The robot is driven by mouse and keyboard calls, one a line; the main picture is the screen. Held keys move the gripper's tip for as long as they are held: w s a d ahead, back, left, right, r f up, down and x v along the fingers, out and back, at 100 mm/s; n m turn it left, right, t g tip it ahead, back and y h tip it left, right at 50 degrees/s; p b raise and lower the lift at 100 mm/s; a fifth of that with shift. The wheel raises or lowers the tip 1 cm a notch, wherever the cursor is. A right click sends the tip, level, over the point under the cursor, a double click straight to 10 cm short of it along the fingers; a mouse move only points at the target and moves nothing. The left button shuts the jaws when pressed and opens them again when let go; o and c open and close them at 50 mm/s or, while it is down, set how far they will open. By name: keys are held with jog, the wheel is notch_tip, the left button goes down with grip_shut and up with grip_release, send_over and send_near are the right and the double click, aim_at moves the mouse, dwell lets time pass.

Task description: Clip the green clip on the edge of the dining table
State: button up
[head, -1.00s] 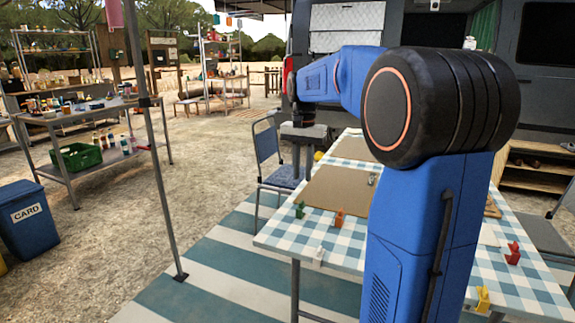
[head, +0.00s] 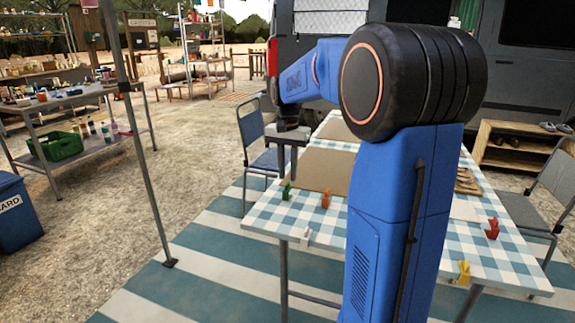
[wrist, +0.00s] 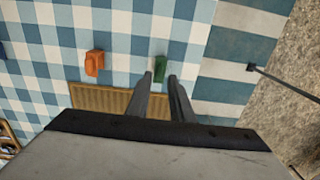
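The green clip (head: 286,191) stands on the blue-and-white checked dining table (head: 262,217), near its left edge. In the wrist view the green clip (wrist: 161,69) shows just beyond my fingertips, roughly in line with the space between them. The table edge runs a short way to the right of it there. My gripper (wrist: 160,77) is open and empty, its two fingers apart. In the head view my gripper (head: 287,174) points down just above the green clip. I cannot tell the exact height left between them.
An orange clip (head: 326,199) stands beside the green one, with a white clip (head: 307,236) at the front edge. Yellow (head: 464,271) and red (head: 492,228) clips are further right. A brown placemat (head: 325,168) lies close by. A blue chair (head: 262,140) stands at the left side.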

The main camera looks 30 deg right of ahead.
aim_at(288, 184)
jog(key=shift+f, duration=1.7)
grip_shut()
jog(key=shift+r, duration=2.5)
